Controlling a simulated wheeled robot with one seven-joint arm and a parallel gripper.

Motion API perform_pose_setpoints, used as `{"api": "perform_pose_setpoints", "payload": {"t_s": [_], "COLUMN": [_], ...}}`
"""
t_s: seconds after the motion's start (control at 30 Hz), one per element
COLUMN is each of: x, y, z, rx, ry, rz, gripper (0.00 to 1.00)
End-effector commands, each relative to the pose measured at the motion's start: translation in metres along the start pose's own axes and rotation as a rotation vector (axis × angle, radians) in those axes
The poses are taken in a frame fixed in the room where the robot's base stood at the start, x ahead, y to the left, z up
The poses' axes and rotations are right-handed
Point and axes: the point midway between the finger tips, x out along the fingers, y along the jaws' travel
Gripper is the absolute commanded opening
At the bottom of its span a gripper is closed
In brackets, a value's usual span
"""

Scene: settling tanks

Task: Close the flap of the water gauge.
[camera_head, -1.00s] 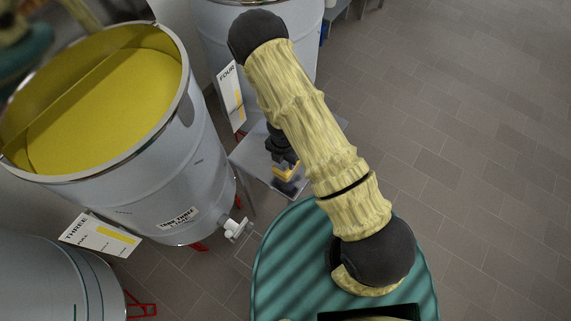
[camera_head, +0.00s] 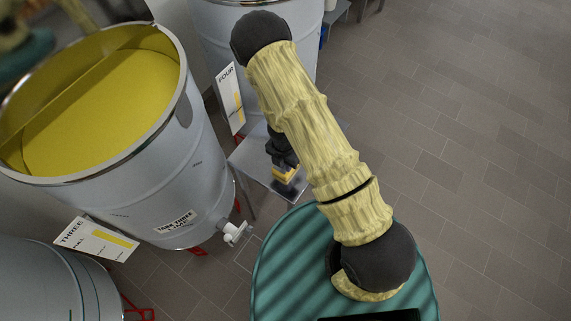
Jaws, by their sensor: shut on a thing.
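A small yellow and dark thing, which looks like the water gauge (camera_head: 285,175), is at the small grey table between the tanks. My gripper (camera_head: 284,166) points down over it, with its dark fingers against the gauge's upper side, and is shut on it. The fingers and the wrist hide part of the gauge. It is too small to tell how its flap stands or which part is between the fingers.
The grey table (camera_head: 246,158) has bare top left of the gauge. Tank three (camera_head: 165,180), open and holding yellow liquid, stands left, with a white tap (camera_head: 236,232) low on its side. Tank four (camera_head: 205,45) stands behind. Open tiled floor (camera_head: 470,150) lies to the right.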

Motion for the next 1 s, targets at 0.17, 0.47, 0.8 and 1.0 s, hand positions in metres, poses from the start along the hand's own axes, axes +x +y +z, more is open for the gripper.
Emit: {"api": "perform_pose_setpoints", "payload": {"t_s": [0.17,0.47,0.8,1.0], "x": [0.0062,0.0077,0.0051,0.0046], "y": [0.0013,-0.0007,-0.0041,-0.0046], "z": [0.0005,0.0005,-0.0006,-0.0009], "rx": [0.001,0.002,0.000,-0.001], "ry": [0.000,0.000,0.000,0.001], "rz": [0.022,0.058,0.079,0.078], "gripper": [0.00,0.00,0.00,0.00]}}
